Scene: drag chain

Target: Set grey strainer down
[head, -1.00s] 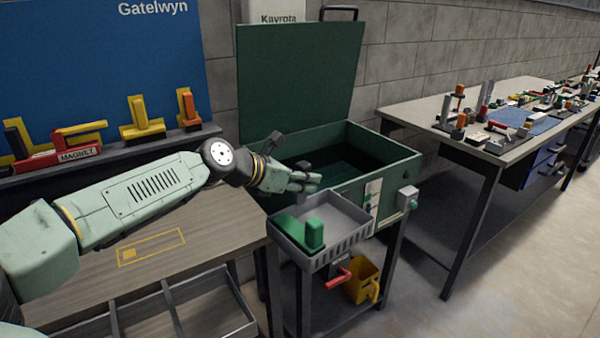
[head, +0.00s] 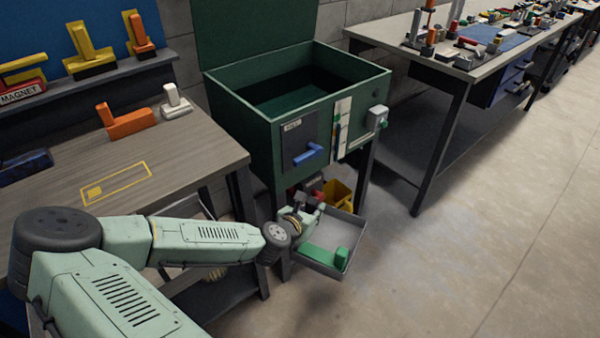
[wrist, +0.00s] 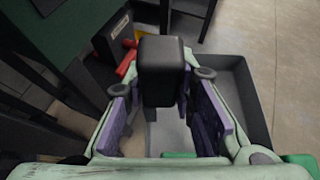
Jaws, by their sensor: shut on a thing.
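The grey strainer (head: 348,229) is a shallow tray with raised walls. It hangs tilted in front of the green cabinet, below the cabinet's opening. A green piece (head: 322,256) lies in it. My gripper (head: 309,212) is at its upper left side and is shut on it. In the wrist view the strainer (wrist: 254,98) spreads out beyond my gripper (wrist: 163,112), to the right. A dark block (wrist: 163,72) stands between the purple finger pads and hides the exact grip. Whether the strainer's underside touches anything cannot be told.
The green cabinet (head: 262,138) has its lid up and a blue handle (head: 308,154) on its front. A yellow bin (head: 338,195) stands below it. The wooden bench (head: 190,152) is at left; the open floor (head: 430,265) is clear at right.

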